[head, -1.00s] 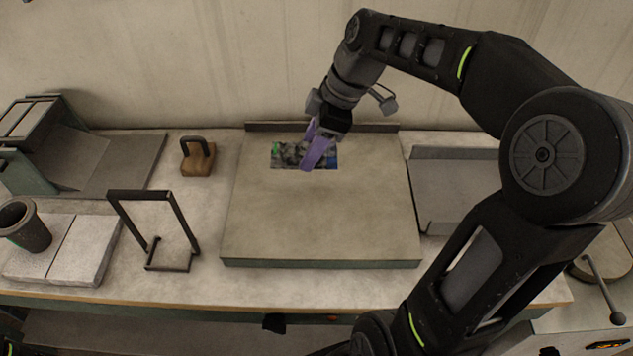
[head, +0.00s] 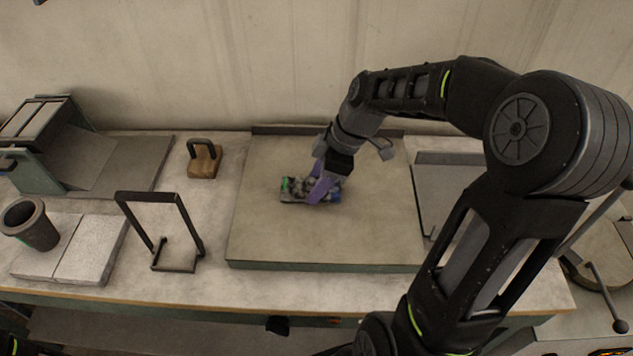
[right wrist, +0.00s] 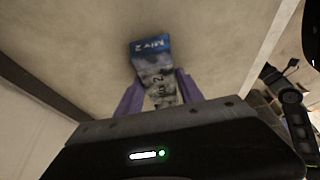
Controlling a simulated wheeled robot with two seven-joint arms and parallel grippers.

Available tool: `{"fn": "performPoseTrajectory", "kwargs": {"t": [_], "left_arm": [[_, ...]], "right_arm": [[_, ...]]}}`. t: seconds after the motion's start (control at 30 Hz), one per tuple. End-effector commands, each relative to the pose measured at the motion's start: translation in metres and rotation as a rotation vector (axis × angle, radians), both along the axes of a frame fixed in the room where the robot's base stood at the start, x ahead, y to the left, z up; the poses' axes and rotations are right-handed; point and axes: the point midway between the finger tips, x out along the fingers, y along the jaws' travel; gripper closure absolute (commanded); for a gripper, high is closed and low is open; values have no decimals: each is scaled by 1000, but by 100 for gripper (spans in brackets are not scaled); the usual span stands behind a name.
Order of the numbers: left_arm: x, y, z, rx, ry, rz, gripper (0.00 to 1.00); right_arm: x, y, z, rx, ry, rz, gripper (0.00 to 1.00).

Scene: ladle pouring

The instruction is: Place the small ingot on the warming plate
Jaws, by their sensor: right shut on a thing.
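The small ingot (head: 291,187) is a mottled grey bar with a green end and a blue end. My right gripper (head: 319,189), with purple fingers, is shut on it; in the right wrist view the ingot (right wrist: 156,75) shows between the fingers (right wrist: 160,95), blue end outward. The ingot is over the wide beige plate (head: 320,240) at the middle of the bench, which looks like the warming plate. I cannot tell whether the ingot touches its surface. My left gripper is not in view.
A black upright frame (head: 122,213), a wooden block with a handle (head: 204,161), a dark cup (head: 36,228) and pale slabs (head: 88,255) stand on the left. A grey tray (head: 436,185) lies right of the plate. The plate's front half is clear.

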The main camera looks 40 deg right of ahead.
Motion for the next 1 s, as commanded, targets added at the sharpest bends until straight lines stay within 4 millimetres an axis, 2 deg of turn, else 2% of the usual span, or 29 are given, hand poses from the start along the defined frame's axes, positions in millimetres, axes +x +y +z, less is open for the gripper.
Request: {"fn": "performPoseTrajectory", "kwargs": {"t": [0.4, 0.43, 0.67, 1.0], "left_arm": [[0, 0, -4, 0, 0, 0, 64], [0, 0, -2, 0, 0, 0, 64], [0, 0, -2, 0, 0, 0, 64], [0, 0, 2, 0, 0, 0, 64]], "right_arm": [[0, 0, -7, -1, -2, 0, 100], [0, 0, -6, 0, 0, 0, 53], [0, 0, -6, 0, 0, 0, 35], [0, 0, -3, 0, 0, 0, 34]]}}
